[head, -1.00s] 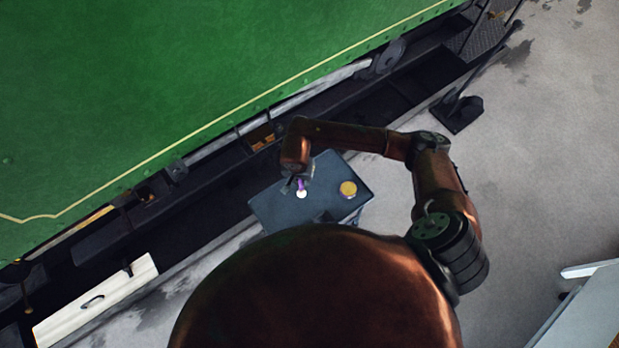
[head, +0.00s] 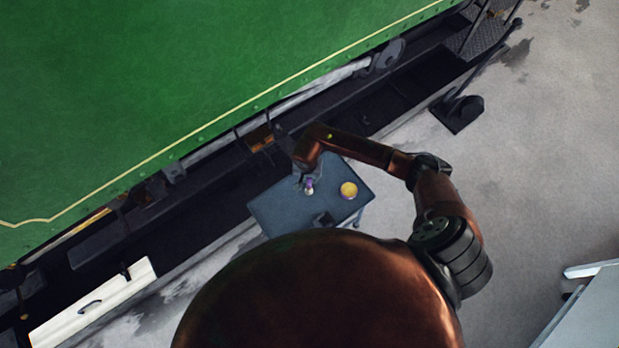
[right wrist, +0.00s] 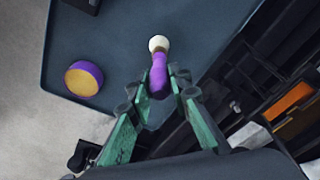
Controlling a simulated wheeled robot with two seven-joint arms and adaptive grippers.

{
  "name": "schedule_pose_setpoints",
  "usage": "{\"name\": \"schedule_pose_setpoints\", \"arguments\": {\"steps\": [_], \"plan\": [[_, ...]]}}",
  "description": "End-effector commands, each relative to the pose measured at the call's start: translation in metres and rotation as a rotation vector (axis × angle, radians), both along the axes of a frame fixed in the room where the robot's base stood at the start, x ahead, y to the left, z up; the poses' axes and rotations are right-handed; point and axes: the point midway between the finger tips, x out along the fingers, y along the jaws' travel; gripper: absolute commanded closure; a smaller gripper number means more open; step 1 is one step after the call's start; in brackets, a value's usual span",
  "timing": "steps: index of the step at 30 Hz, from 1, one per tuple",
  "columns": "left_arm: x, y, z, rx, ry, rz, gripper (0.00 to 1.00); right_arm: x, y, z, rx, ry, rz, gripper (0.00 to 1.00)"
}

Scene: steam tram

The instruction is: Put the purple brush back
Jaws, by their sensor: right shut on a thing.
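The purple brush (right wrist: 159,76) with a round white end is between the fingers of my right gripper (right wrist: 157,88), which is shut on it. The white end points away from the gripper, over the dark table (right wrist: 118,50). In the head view the brush (head: 309,186) shows small below my right gripper (head: 307,179), above the table (head: 275,208). I cannot tell whether it touches the tabletop. My left gripper is not in view.
A round yellow-topped purple thing (head: 348,190) stands near the table's right edge. A small dark block (head: 323,218) is at the near edge. The green tram side (head: 200,80) and its dark undercarriage lie just beyond the table.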

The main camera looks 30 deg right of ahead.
Motion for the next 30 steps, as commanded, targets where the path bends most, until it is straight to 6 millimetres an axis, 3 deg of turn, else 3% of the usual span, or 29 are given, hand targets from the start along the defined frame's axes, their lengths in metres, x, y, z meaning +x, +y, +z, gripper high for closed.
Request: {"name": "schedule_pose_setpoints", "arguments": {"steps": [8,18,23,30], "plan": [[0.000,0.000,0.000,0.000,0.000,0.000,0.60,0.000,-0.001,0.000,-0.001,0.001,-0.001,0.65],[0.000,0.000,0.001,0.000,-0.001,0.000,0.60,0.000,0.000,0.005,-0.001,0.000,0.000,0.65],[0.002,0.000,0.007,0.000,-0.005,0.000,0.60,-0.001,0.001,0.028,-0.002,-0.004,0.001,0.65],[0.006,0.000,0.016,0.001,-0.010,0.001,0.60,-0.006,0.006,0.079,-0.003,-0.004,0.003,0.65]]}}
